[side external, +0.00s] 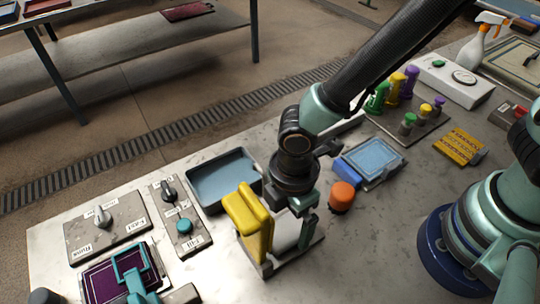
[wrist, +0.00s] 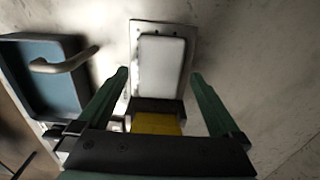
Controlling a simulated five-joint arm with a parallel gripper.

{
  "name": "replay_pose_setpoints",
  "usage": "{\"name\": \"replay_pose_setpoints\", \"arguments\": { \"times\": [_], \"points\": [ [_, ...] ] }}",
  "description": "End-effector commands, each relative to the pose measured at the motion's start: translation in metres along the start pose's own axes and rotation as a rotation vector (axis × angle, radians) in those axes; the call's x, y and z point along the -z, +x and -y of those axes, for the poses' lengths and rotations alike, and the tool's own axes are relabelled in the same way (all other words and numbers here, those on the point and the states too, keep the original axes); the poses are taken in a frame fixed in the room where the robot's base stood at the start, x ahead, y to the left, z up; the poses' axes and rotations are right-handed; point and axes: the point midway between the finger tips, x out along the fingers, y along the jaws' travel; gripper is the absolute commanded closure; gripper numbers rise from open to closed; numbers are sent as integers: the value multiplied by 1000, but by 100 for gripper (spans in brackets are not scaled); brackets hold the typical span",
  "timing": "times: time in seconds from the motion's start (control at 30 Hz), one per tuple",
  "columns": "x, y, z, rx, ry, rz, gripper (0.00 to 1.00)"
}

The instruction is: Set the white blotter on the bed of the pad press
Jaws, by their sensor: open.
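The white blotter (wrist: 162,64) is a pale rounded rectangle. In the wrist view it lies flat and roughly centred over the grey metal bed of the pad press (wrist: 137,32), whose edges show around it. In the side view the blotter (side external: 286,231) is partly hidden by my gripper and the raised yellow part of the press (side external: 248,222). My gripper (wrist: 161,75) is open, with one finger on each side of the blotter and visible gaps between. In the side view my gripper (side external: 293,222) points down at the press bed, close above it.
A blue-grey tray (side external: 222,178) stands behind and left of the press. An orange-topped knob (side external: 342,195) and a light-blue pad in a frame (side external: 374,158) stand to the right. Switch panels (side external: 106,226) lie left. Bare bench shows front right of the press.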

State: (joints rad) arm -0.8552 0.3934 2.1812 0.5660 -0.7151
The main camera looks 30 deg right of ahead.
Motion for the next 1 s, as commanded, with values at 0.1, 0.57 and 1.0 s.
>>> {"name": "replay_pose_setpoints", "arguments": {
  "times": [0.1, 0.57, 1.0],
  "points": [
    [1, -22, -1, -5, 0, -5, 0],
    [0, -96, 0, -2, 0, -2, 0],
    [0, -102, 0, 0, 0, 0, 0]
  ]
}}
